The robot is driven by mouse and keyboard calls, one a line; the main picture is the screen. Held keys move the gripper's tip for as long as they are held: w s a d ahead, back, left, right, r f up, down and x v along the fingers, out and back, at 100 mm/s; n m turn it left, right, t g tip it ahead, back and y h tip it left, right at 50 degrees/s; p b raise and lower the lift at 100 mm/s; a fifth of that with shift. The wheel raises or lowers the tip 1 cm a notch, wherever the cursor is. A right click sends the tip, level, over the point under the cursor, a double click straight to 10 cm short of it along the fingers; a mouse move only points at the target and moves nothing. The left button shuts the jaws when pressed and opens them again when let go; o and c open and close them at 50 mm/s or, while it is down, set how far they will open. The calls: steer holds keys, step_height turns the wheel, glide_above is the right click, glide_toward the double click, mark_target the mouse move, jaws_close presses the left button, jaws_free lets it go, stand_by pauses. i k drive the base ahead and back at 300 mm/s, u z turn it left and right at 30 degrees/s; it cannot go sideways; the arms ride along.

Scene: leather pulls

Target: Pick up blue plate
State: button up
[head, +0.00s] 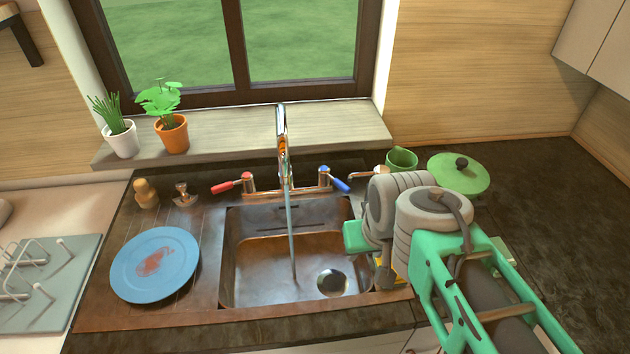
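The blue plate (174,284) lies on the wooden drainboard left of the sink, with a reddish stain near its middle. Nothing covers it. My gripper (384,278) is at the right side of the sink, near the basin's right rim and well apart from the plate. My own wrist and arm hide much of it, so I cannot tell whether its fingers are open or shut.
Water runs from the tall faucet (282,130) into the metal sink basin (262,268) between plate and gripper. Red (232,186) and blue (335,180) tap handles flank it. A dish rack (45,270) stands left. A green mug (402,159) and green lid (458,178) are at the right.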

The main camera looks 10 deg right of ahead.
mark_target(152, 266)
steer(key=u, duration=0.05)
steer(key=k, duration=0.95)
steer(key=z, duration=0.75)
steer(key=i, duration=0.65)
steer(key=u, duration=2.2)
